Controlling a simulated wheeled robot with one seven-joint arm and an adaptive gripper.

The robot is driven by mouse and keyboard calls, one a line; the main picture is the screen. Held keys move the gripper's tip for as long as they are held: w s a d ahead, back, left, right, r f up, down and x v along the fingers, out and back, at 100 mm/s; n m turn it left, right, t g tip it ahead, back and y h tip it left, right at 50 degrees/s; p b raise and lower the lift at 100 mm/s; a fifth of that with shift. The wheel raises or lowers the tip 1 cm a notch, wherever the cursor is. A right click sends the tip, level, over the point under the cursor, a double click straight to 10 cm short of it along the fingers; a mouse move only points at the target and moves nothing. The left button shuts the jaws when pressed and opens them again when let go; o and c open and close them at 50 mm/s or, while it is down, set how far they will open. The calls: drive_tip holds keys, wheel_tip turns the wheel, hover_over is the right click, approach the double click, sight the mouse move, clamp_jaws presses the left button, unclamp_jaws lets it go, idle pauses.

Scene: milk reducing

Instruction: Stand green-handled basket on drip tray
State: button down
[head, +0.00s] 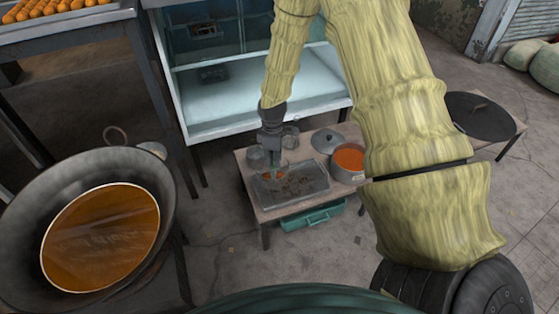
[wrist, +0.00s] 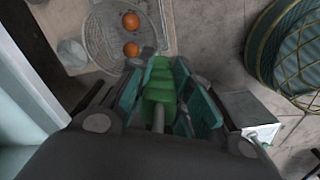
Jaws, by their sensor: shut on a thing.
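My gripper (wrist: 158,85) is shut on the green handle (wrist: 161,78) of the wire basket (wrist: 98,38). The basket is a round mesh with two orange balls showing in it, and it lies beyond the fingertips in the wrist view. In the head view my gripper (head: 274,150) points down at the low table. The grey rectangular drip tray (head: 300,192) lies on that table, and the basket's orange contents (head: 267,176) show over its left part. I cannot tell whether the basket touches the tray.
A teal box (head: 312,217) is under the low table (head: 262,209). A large wok (head: 30,190) stands left.

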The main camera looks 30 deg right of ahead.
drive_tip(key=shift+n, duration=0.5)
drive_tip(key=shift+w+d+f+b, duration=0.1)
drive_tip(key=shift+d+f+b, duration=0.35)
drive_tip(key=shift+f+b, duration=0.7)
drive_tip(key=shift+s+d+f+b, duration=0.1)
drive_tip(key=shift+d+f+b, duration=0.35)
drive_tip(key=shift+f+b, duration=0.65)
drive_tip(key=shift+w+d+f+b, duration=0.1)
drive_tip(key=shift+d+f+b, duration=0.35)
drive_tip(key=shift+f+b, duration=0.7)
drive_tip(key=shift+f+p, duration=0.3)
drive_tip(key=shift+f, duration=0.35)
drive_tip(key=c, duration=1.2)
unclamp_jaws()
wheel_tip(320, 180, up, 12)
drive_tip(key=shift+s, duration=0.2)
